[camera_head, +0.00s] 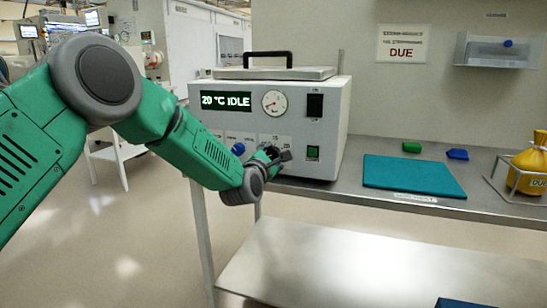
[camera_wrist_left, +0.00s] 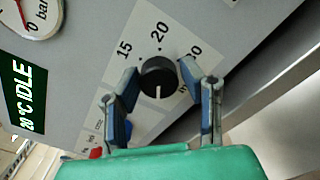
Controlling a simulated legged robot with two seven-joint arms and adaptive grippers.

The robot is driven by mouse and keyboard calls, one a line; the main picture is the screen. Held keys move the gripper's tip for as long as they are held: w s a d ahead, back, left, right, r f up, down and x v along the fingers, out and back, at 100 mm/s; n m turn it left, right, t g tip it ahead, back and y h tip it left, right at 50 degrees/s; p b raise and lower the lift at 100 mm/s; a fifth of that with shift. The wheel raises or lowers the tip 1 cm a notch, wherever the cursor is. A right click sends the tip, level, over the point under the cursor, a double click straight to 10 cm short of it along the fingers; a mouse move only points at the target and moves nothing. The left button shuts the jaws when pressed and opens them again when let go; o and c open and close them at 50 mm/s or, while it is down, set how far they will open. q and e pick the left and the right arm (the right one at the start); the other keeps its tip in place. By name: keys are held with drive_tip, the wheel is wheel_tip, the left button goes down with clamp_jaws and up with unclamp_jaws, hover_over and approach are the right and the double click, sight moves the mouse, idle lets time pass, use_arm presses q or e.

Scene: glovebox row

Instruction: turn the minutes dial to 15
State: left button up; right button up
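The minutes dial (camera_wrist_left: 158,72) is a round black knob on the front panel of a white box-shaped oven (camera_head: 330,120). Its white pointer line points down in the left wrist view, away from the printed 15 and 20. Another number at the right is partly covered by a finger. My left gripper (camera_wrist_left: 160,85) is open, with one blue-padded finger on each side of the dial; I cannot tell whether either touches it. In the head view my left gripper (camera_head: 278,156) is at the panel's lower right and hides the dial. My right gripper is out of view.
The display (camera_head: 226,101) reads "20 °C IDLE". A gauge (camera_head: 274,103), a black switch (camera_head: 314,105), a green button (camera_head: 312,152) and a blue knob (camera_head: 238,149) are on the panel.

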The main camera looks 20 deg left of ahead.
use_arm(q)
drive_tip(key=c, duration=0.4)
drive_tip(key=shift+a+f, duration=0.15)
drive_tip(key=shift+f, duration=0.05)
